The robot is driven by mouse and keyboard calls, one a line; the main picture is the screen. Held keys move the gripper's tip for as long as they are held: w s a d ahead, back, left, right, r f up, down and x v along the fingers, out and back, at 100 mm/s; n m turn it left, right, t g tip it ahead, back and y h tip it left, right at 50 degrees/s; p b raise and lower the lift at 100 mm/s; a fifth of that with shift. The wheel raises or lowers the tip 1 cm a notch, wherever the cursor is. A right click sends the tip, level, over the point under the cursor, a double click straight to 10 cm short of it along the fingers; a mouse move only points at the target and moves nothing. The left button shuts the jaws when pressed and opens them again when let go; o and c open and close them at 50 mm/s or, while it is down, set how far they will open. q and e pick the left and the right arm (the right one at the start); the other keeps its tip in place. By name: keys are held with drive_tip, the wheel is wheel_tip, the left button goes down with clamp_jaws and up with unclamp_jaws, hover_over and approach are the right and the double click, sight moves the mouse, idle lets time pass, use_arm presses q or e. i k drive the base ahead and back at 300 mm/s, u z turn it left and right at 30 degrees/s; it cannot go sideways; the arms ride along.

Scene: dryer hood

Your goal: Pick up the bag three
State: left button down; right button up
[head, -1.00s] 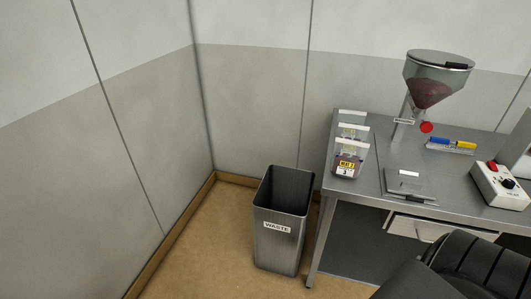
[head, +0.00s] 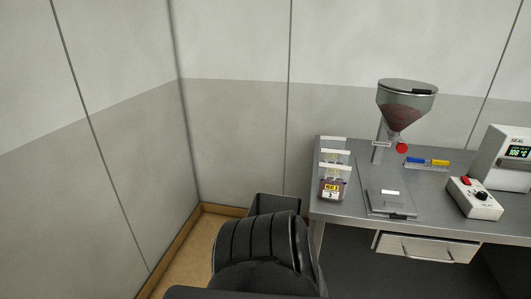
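A row of clear bags stands at the left end of the steel table. The front bag (head: 333,187) has a yellow label that appears to carry a 3, and dark contents. Two more bags stand behind it, partly hidden, with pale top strips (head: 334,154). A black, ribbed link of one of my arms rises at the bottom middle, in front of the floor left of the table. Neither gripper's fingers show.
The steel table (head: 350,211) carries a hopper (head: 404,105), a flat scale-like plate (head: 388,200), markers (head: 428,162), a control box (head: 474,198) and a sealer (head: 508,158). A drawer (head: 425,248) hangs below. The waste bin (head: 272,203) is mostly hidden behind my arm.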

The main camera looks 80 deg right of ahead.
sight(333, 181)
drive_tip(key=k, duration=1.3)
drive_tip(key=z, duration=0.7)
